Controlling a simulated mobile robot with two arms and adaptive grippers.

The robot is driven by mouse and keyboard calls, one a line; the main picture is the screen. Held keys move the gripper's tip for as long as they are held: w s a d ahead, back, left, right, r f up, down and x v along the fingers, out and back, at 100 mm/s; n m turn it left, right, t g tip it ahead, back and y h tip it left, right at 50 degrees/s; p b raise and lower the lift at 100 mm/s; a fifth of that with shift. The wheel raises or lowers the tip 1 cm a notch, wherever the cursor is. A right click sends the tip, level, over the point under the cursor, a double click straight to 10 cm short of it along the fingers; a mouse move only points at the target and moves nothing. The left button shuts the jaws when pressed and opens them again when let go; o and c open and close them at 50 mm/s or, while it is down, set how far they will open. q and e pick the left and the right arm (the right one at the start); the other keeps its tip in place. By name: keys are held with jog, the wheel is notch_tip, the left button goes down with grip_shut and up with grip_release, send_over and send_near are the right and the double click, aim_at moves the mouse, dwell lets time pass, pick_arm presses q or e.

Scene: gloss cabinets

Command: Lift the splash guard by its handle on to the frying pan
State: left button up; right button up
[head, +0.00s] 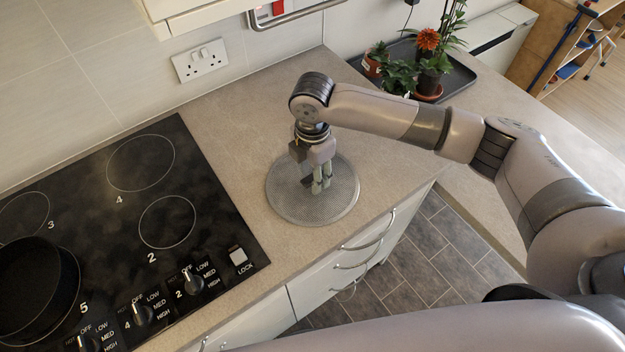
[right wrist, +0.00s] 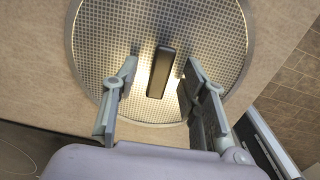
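The splash guard (head: 340,205) is a round grey mesh disc lying flat on the worktop, right of the hob. Its dark handle (right wrist: 161,72) stands at the middle of the mesh (right wrist: 105,45) in the right wrist view. My right gripper (head: 318,188) points down over the guard. In the right wrist view my right gripper (right wrist: 157,75) is open, with one finger on each side of the handle and gaps between. The frying pan (head: 38,290) is dark and round and sits on the hob at the lower left, partly cut off by the picture edge. My left gripper is not in view.
The black hob (head: 100,215) with knobs fills the left. Potted plants (head: 428,75) stand on a dark tray (head: 462,80) at the back right. A wall socket (head: 200,60) is behind. The worktop (head: 235,120) between hob and guard is clear.

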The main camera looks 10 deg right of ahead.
grip_shut()
dwell(0.3)
dwell(0.3)
